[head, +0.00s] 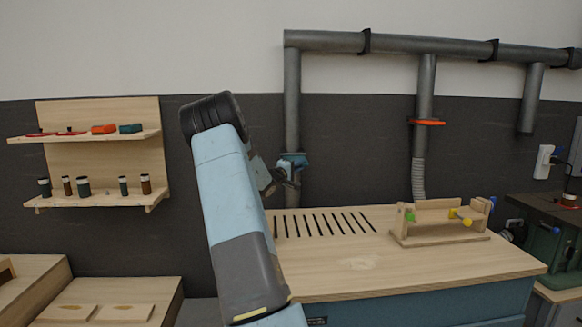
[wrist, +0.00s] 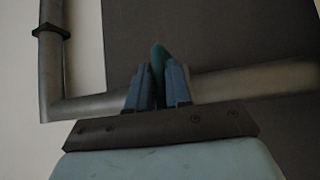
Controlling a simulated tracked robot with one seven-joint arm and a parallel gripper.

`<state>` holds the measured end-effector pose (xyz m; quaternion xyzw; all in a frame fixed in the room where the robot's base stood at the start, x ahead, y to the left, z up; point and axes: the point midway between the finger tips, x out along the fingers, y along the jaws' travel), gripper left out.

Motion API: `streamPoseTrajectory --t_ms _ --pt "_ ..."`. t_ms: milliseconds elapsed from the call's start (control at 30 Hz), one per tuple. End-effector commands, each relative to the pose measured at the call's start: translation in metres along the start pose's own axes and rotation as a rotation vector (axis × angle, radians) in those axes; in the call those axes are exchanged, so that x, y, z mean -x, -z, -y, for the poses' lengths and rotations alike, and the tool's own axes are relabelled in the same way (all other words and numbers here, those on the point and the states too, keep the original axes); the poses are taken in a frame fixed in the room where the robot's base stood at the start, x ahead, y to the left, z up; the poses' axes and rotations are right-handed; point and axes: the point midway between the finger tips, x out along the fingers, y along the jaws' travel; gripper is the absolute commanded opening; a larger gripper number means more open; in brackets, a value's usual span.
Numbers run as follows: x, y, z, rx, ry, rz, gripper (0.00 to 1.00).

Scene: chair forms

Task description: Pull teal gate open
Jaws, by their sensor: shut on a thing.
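The teal gate (head: 296,158) is at the left vertical grey duct, above the workbench. My gripper (head: 286,170) is at the gate, and my arm comes up from the lower middle of the head view. In the wrist view the two blue fingers of my gripper (wrist: 158,76) are shut on the teal gate (wrist: 158,55), whose upper part shows between them. The rest of the gate is hidden behind the fingers. How far the gate is out of the duct I cannot tell.
The left duct (head: 292,95) joins a horizontal pipe (head: 400,43) along the wall. An orange gate (head: 427,122) sits on the middle duct. The slotted workbench (head: 400,268) bears a wooden jig (head: 440,238). Wall shelves (head: 100,136) with small items are at left.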

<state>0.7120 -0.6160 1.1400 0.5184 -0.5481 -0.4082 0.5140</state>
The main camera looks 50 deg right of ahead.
Motion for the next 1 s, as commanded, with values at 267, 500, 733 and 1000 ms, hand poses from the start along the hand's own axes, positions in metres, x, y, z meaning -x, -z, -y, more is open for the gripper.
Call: streamPoseTrajectory --t_ms 267,500,733,1000 --pt "0.002 -0.004 0.006 0.006 0.009 0.006 0.26" --pt "0.001 -0.003 0.004 0.004 0.005 0.004 0.38" --pt "0.005 -0.002 0.003 0.003 0.004 0.003 0.38" --pt "0.047 -0.001 0.003 0.004 0.006 0.001 0.38"
